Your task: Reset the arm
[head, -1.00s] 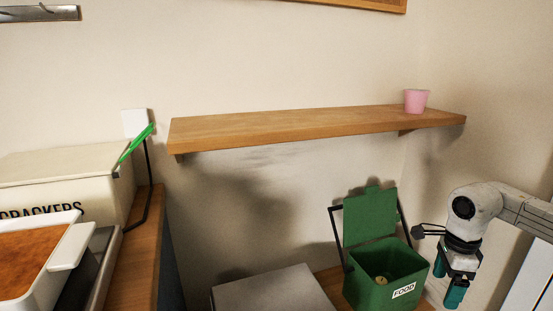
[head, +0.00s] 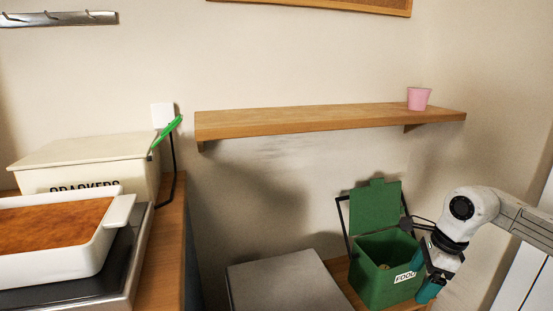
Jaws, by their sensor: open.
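My gripper (head: 428,290) is at the lower right in the head view, with teal fingers pointing down. It is beside the right side of the green food caddy (head: 385,272) and overlaps its right edge in the picture; I cannot tell whether they touch. The gripper is open, and I see nothing between its fingers. My arm comes in from the right edge, bent at a white joint. The caddy has a FOOD label, and its lid (head: 376,207) stands open.
A wooden shelf (head: 300,122) with a pink cup (head: 418,98) runs along the wall above. A grey flat-topped box (head: 285,285) stands left of the caddy. A cracker bin (head: 85,165) and a white baking dish (head: 105,240) are at the left. The wall between is free.

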